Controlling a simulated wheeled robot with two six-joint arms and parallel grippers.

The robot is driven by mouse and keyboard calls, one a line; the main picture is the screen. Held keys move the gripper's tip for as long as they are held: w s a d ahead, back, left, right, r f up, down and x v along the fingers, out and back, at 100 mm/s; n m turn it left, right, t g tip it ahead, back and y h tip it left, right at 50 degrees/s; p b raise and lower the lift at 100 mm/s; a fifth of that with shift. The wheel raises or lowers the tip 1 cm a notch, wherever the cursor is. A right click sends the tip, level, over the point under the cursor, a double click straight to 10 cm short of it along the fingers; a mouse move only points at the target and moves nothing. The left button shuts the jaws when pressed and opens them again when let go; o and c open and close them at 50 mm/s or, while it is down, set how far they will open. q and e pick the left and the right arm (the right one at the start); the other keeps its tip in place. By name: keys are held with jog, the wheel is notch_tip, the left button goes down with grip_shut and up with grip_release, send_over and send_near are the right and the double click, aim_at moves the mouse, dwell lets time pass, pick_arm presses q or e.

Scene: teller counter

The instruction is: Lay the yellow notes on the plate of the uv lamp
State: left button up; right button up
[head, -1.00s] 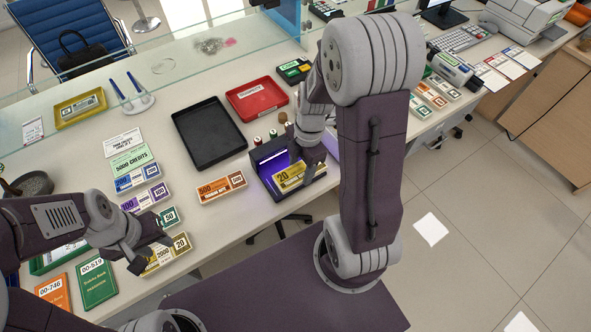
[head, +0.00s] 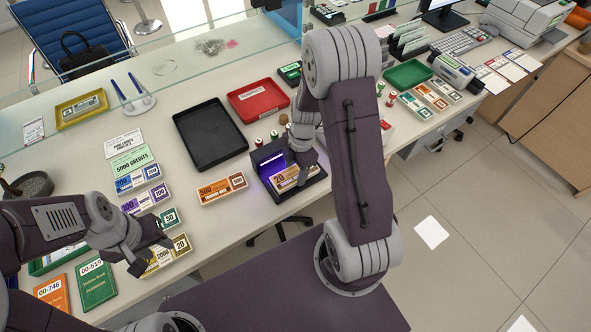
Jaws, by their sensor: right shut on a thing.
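The uv lamp (head: 262,161) is a dark box with a glowing violet strip, at the middle of the counter in the head view. The yellow notes (head: 286,179), a strapped bundle marked 20, lie over its plate, brownish in this light. I cannot tell whether they touch the plate. My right gripper (head: 306,172) is shut on the notes at their right end; its arm hides part of the lamp's right side. My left gripper (head: 153,258) looks open, above another yellowish bundle marked 20 (head: 180,244) at the near left.
An orange bundle (head: 222,189) lies just left of the lamp. A black tray (head: 210,133) and a red tray (head: 258,99) stand behind. Stamps (head: 274,135) stand close behind the lamp. Several bundles and a green booklet (head: 97,285) crowd the left.

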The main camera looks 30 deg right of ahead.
jog(key=o, duration=1.6)
notch_tip(320, 180, up, 12)
jog(key=d+p, duration=0.2)
jog(key=s+a+f+m+t+h, duration=0.1)
jog(key=s+a+m, duration=0.6)
jog(key=m, duration=1.2)
jog(key=shift+s+f, duration=0.15)
jog(key=shift+s, duration=0.55)
